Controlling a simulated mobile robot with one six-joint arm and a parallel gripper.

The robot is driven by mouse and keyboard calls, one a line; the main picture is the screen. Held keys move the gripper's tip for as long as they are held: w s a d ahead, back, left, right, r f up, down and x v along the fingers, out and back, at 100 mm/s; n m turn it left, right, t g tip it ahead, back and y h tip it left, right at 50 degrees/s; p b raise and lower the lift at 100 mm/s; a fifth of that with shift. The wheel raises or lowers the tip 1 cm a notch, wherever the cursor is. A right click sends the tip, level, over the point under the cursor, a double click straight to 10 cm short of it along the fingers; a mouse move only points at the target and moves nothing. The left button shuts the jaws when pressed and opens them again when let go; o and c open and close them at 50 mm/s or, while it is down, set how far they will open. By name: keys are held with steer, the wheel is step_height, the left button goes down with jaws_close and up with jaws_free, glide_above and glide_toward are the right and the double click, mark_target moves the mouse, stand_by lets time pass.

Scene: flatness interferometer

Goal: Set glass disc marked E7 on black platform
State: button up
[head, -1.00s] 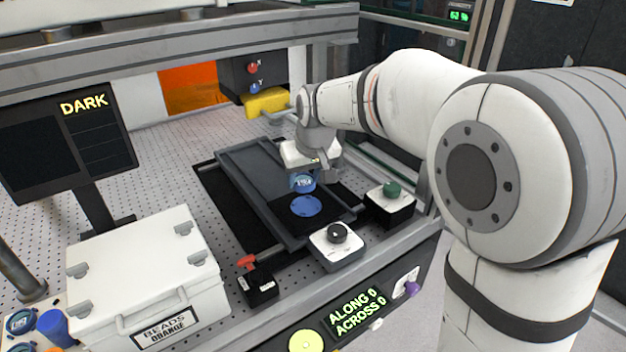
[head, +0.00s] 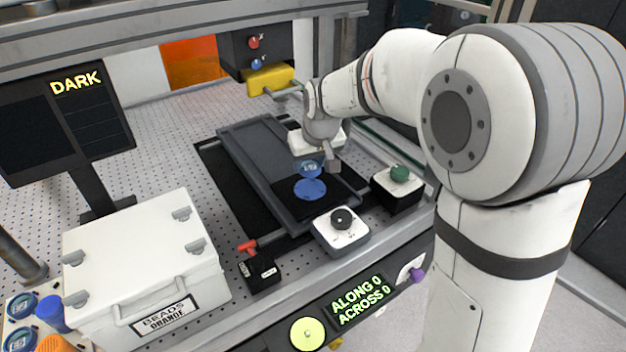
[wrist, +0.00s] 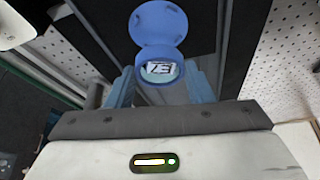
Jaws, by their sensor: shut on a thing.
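The glass disc marked E7 (wrist: 162,69) is clear with a blue rim, its label upside down in the wrist view. My gripper (wrist: 160,82) is shut on it, one blue-grey finger at each side. In the head view the disc (head: 308,168) is just behind a blue round spot (head: 310,189) on the black platform (head: 328,203). The wrist view shows that spot (wrist: 160,22) beyond the disc, overlapping it in the picture. The disc looks held above the platform; the exact height cannot be told.
A knob box (head: 341,232) stands at the platform's front, and a green-button box (head: 397,187) to its right. A red-handled black block (head: 259,271) and a white bead case (head: 145,262) are left. More marked discs (head: 20,305) lie at lower left.

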mark_target(311, 190)
steer(key=shift+f, duration=2.7)
steer(key=shift+f, duration=0.1)
steer(key=o, duration=1)
steer(key=shift+r+p, duration=0.2)
steer(key=shift+p, duration=0.15)
steer(key=b+v, duration=0.1)
steer(key=v, duration=1.1)
steer(key=s+d+f+m+h, duration=0.1)
steer(key=s+d+f+m, duration=0.1)
steer(key=s+d, duration=0.5)
steer(key=s+d+f+m+g, duration=0.1)
steer(key=s+d+f+m, duration=0.1)
steer(key=s+d, duration=0.6)
steer(key=s, duration=0.6)
steer(key=shift+s+f+m+h, duration=0.3)
steer(key=shift+s+f+h, duration=0.05)
steer(key=shift+s+h, duration=0.05)
